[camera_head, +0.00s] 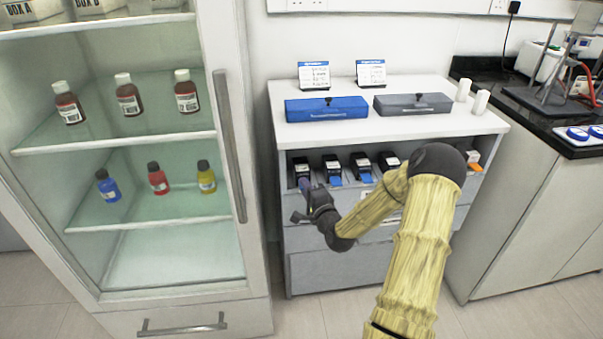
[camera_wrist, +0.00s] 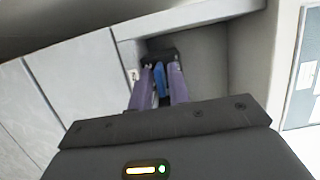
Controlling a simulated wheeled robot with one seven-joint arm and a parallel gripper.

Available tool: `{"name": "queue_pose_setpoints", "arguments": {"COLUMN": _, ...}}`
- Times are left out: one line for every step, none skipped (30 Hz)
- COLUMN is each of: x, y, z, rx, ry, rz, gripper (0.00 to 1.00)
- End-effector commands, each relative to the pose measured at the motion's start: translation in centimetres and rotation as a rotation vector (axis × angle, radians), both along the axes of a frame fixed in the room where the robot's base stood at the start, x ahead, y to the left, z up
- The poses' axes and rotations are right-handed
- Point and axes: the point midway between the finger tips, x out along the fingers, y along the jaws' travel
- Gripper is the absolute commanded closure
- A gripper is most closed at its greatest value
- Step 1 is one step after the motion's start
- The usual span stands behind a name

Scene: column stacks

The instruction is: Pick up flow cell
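Flow cells show as black blocks with blue tabs in a row in the cabinet's open shelf, in the head view. The leftmost black block (camera_head: 301,166) is right in front of my gripper (camera_head: 304,188). In the wrist view my gripper (camera_wrist: 160,68) has its two purple fingers apart, with a blue tab (camera_wrist: 160,80) between them. The tab sits in front of a black block (camera_wrist: 160,54). The fingers look close to its sides; I cannot tell whether they touch it. My arm hides part of the row's right side in the head view.
The white cabinet (camera_head: 340,265) has a blue case (camera_head: 326,109) and a grey case (camera_head: 412,103) on top. A glass-front fridge (camera_head: 236,150) with bottles stands close on the left. A dark-topped bench (camera_head: 530,130) is at the right. The shelf's surround is close around my gripper.

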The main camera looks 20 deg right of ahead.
Motion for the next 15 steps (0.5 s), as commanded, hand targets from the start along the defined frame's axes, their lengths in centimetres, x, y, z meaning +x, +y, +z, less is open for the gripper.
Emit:
{"name": "queue_pose_setpoints", "arguments": {"x": -0.01, "y": 0.02, "z": 0.0, "rx": 0.0, "ry": 0.0, "rz": 0.0, "gripper": 0.82}}
{"name": "queue_pose_setpoints", "arguments": {"x": -0.01, "y": 0.03, "z": 0.0, "rx": 0.0, "ry": 0.0, "rz": 0.0, "gripper": 0.82}}
{"name": "queue_pose_setpoints", "arguments": {"x": -0.02, "y": 0.02, "z": 0.0, "rx": 0.0, "ry": 0.0, "rz": 0.0, "gripper": 0.82}}
{"name": "queue_pose_setpoints", "arguments": {"x": -0.03, "y": 0.01, "z": 0.0, "rx": 0.0, "ry": 0.0, "rz": 0.0, "gripper": 0.82}}
{"name": "queue_pose_setpoints", "arguments": {"x": -0.03, "y": 0.01, "z": 0.0, "rx": 0.0, "ry": 0.0, "rz": 0.0, "gripper": 0.82}}
{"name": "queue_pose_setpoints", "arguments": {"x": -0.03, "y": 0.02, "z": 0.0, "rx": 0.0, "ry": 0.0, "rz": 0.0, "gripper": 0.82}}
{"name": "queue_pose_setpoints", "arguments": {"x": -0.03, "y": 0.04, "z": 0.0, "rx": 0.0, "ry": 0.0, "rz": 0.001, "gripper": 0.82}}
{"name": "queue_pose_setpoints", "arguments": {"x": -0.02, "y": 0.08, "z": 0.0, "rx": 0.0, "ry": 0.0, "rz": 0.001, "gripper": 0.82}}
{"name": "queue_pose_setpoints", "arguments": {"x": -0.01, "y": 0.13, "z": 0.0, "rx": 0.0, "ry": 0.0, "rz": 0.002, "gripper": 0.82}}
{"name": "queue_pose_setpoints", "arguments": {"x": 0.0, "y": 0.17, "z": 0.0, "rx": 0.0, "ry": 0.0, "rz": 0.003, "gripper": 0.82}}
{"name": "queue_pose_setpoints", "arguments": {"x": 0.01, "y": 0.2, "z": 0.0, "rx": 0.0, "ry": 0.0, "rz": 0.003, "gripper": 0.84}}
{"name": "queue_pose_setpoints", "arguments": {"x": 0.02, "y": 0.23, "z": 0.0, "rx": 0.0, "ry": 0.0, "rz": 0.004, "gripper": 0.92}}
{"name": "queue_pose_setpoints", "arguments": {"x": 0.02, "y": 0.25, "z": 0.0, "rx": 0.0, "ry": 0.0, "rz": 0.004, "gripper": 0.98}}
{"name": "queue_pose_setpoints", "arguments": {"x": 0.02, "y": 0.26, "z": 0.0, "rx": 0.0, "ry": 0.0, "rz": 0.004, "gripper": 1.0}}
{"name": "queue_pose_setpoints", "arguments": {"x": 0.02, "y": 0.28, "z": -0.01, "rx": 0.0, "ry": 0.0, "rz": 0.005, "gripper": 1.0}}
